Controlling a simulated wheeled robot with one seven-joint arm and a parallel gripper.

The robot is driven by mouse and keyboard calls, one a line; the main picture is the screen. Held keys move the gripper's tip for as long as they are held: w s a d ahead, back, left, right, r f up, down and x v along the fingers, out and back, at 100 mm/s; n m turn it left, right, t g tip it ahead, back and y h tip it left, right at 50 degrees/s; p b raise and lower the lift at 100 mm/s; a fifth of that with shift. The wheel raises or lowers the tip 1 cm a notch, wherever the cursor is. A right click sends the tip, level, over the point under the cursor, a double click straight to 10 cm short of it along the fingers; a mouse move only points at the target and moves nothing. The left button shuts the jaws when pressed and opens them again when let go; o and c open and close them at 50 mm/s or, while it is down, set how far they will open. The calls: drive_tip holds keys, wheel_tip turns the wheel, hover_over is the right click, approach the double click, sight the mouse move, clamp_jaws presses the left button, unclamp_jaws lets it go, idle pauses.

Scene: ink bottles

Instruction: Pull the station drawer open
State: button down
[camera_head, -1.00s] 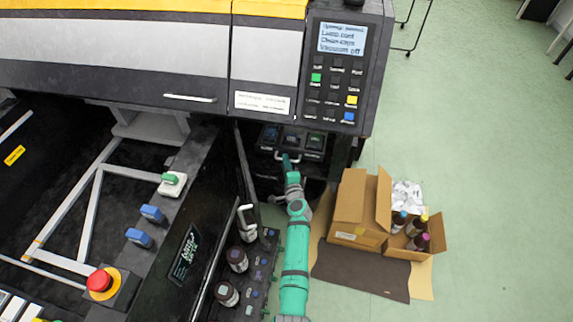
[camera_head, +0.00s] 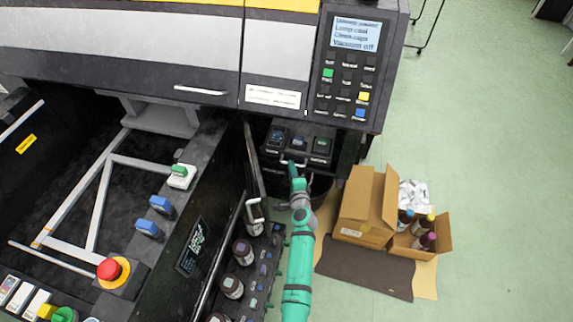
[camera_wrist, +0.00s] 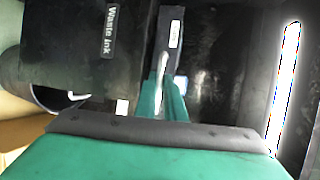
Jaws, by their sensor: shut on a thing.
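The station drawer (camera_head: 298,153) is a dark unit under the right end of the machine, holding a few dark square-topped items. It stands partly out toward me. Its pale bar handle (camera_head: 286,162) is on its front. My gripper (camera_head: 293,170) is at this handle, at the end of my green arm. In the wrist view my green fingers (camera_wrist: 163,97) are shut on the upright metal handle (camera_wrist: 163,65). A small white label (camera_wrist: 175,27) is on the dark front beside it. The drawer's inside is mostly hidden.
A "Waste ink" label (camera_wrist: 110,30) shows in the wrist view. Green floor is clear farther right.

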drive_tip(key=c, duration=1.8)
unclamp_jaws()
drive_tip(key=shift+c, duration=0.2)
drive_tip(key=shift+s, duration=0.1)
drive_tip(key=v, duration=1)
drive_tip(key=shift+s, duration=0.35)
drive_tip(key=shift+d, duration=0.15)
